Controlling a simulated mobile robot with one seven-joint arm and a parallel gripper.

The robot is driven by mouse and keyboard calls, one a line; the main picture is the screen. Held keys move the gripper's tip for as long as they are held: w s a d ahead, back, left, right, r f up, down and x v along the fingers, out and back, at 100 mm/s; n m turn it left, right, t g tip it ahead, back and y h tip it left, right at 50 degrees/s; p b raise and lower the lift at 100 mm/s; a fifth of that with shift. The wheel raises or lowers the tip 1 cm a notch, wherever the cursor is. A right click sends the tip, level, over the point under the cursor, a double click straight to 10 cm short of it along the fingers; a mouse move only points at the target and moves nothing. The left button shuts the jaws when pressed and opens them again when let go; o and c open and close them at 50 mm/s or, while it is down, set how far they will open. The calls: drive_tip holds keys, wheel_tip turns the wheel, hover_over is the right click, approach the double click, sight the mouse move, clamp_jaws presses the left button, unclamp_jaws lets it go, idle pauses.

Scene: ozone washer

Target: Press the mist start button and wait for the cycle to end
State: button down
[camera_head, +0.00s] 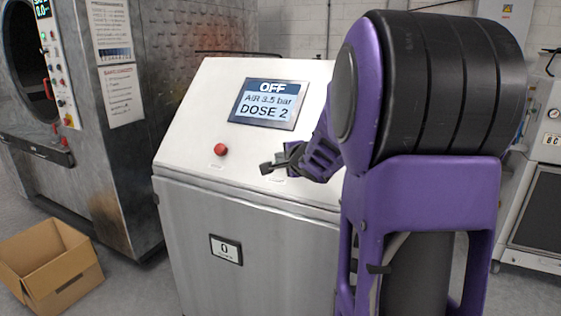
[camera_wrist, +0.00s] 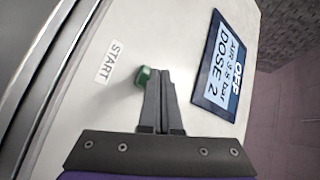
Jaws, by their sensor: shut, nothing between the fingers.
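The control cabinet (camera_head: 182,140) has a pale sloped top panel. Its display (camera_head: 265,104) reads OFF, AIR 3.5 bar, DOSE 2; it also shows in the wrist view (camera_wrist: 222,68). A green button (camera_wrist: 141,77) sits on the panel beside a START label (camera_wrist: 109,62). My gripper (camera_wrist: 159,72) is shut and empty, its fingertips over the panel right beside the green button; I cannot tell whether they touch it. A red button (camera_head: 221,149) is on the panel's left.
An open cardboard box (camera_head: 55,268) lies on the floor. Another machine (camera_head: 540,200) stands at the right.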

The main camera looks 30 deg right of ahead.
drive_tip(key=shift+w+d+f, duration=0.2)
drive_tip(key=shift+d+f, duration=0.05)
drive_tip(key=shift+f, duration=0.05)
idle(0.5)
drive_tip(key=shift+s+a+r+p, duration=0.5)
drive_tip(key=shift+r+p, duration=0.15)
drive_tip(key=shift+p, duration=0.2)
drive_tip(key=s+a+r+p, duration=0.2)
drive_tip(key=r+p, duration=0.1)
drive_tip(key=shift+a+r, duration=0.25)
drive_tip(key=shift+a, duration=0.15)
idle(0.8)
